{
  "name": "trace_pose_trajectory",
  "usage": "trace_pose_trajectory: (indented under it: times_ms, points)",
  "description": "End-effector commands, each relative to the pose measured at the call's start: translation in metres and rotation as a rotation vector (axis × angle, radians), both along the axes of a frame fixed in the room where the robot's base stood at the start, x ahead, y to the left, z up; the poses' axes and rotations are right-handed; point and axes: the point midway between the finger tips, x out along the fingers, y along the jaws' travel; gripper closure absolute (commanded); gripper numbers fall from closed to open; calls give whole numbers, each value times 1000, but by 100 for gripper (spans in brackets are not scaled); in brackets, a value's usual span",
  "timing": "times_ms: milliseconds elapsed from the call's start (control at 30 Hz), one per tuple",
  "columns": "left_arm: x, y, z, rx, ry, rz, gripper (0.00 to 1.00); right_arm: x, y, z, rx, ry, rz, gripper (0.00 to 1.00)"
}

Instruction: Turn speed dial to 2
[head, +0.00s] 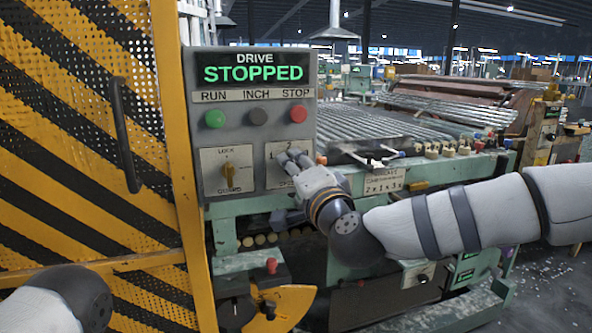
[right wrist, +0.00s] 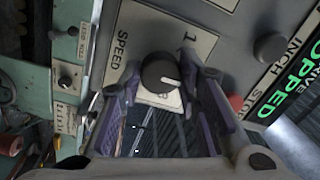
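The speed dial is a round black knob (right wrist: 160,72) with a white pointer mark, on a pale plate (right wrist: 195,48) lettered SPEED, with a "1" visible. In the right wrist view the pointer mark is on the knob's lower right, away from the "1". My right gripper (head: 291,157) is at the speed plate (head: 271,180) in the head view and covers the knob there. In the wrist view its two fingers (right wrist: 167,88) are apart, one on each side of the knob, with gaps showing. My left arm shows at lower left; its gripper is out of view.
The grey panel has a lit STOPPED display (head: 253,73), a green button (head: 215,118), a dark button (head: 257,117) and a red button (head: 298,113). The guard lock dial (head: 229,177) is left of the speed plate. A striped yellow guard door (head: 60,150) stands at left.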

Motion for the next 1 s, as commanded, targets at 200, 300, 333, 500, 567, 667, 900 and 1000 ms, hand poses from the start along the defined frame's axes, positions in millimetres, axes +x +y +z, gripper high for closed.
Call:
trace_pose_trajectory:
  times_ms: [200,300,333,500,567,667,900,1000]
  points:
    - [0,0,0,0,0,0,59,-1,1,-1,-2,1,2,49]
    - [0,0,0,0,0,0,59,0,1,-1,-2,1,1,49]
    - [0,0,0,0,0,0,59,0,1,-1,-2,1,1,49]
    - [0,0,0,0,0,0,59,-15,-5,-1,-1,1,3,49]
    - [0,0,0,0,0,0,59,-30,-10,-2,-2,2,4,49]
    - [0,0,0,0,0,0,59,-57,-20,-4,-1,2,4,49]
    - [0,0,0,0,0,0,59,-104,-37,-7,-2,2,4,49]
    - [0,0,0,0,0,0,59,-112,-40,-8,-2,2,3,49]
